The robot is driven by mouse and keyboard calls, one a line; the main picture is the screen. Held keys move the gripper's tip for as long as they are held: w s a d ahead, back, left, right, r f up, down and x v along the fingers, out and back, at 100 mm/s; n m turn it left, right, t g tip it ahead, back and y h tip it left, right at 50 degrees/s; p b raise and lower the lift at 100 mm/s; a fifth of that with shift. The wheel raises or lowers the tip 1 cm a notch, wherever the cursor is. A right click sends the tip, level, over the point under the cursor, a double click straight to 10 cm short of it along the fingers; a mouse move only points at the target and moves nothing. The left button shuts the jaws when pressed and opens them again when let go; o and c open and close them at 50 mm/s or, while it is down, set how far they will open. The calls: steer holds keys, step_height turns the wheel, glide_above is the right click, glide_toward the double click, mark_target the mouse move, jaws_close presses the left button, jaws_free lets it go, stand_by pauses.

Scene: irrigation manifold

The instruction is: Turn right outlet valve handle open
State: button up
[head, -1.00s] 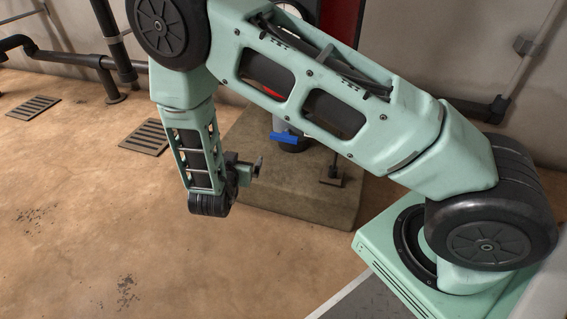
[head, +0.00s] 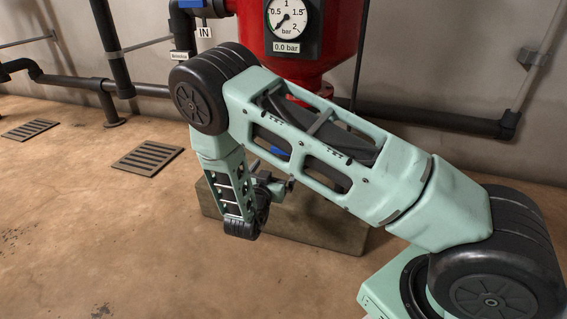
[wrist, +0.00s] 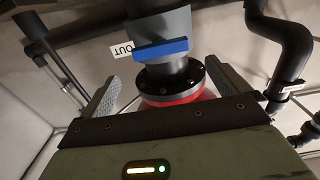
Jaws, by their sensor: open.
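A blue valve handle (wrist: 161,49) sits crosswise on a grey pipe in the wrist view, beside a white tag (wrist: 122,51) reading OUT upside down. In the head view a bit of blue handle (head: 279,150) shows through an opening in my arm; the rest is hidden. My gripper (wrist: 167,74) is open and empty, its two fingers spread to either side of the handle in the picture. The handle appears beyond the fingertips, with no contact visible. In the head view my gripper (head: 283,187) is small, dark and partly hidden, in front of the pedestal.
A red tank (head: 335,50) carries a gauge (head: 288,17) and a 0.0 bar label. Another blue handle (head: 190,3) is near the IN tag. A black flange (wrist: 172,75) adjoins the outlet. Below is a stone pedestal (head: 325,232). The floor at left has grates (head: 147,157).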

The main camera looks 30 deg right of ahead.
steer(key=b+x, duration=0.3)
steer(key=x, duration=0.5)
steer(key=shift+w+b, duration=0.15)
steer(key=shift+b, duration=0.2)
steer(key=shift+d, duration=0.15)
steer(key=c, duration=0.7)
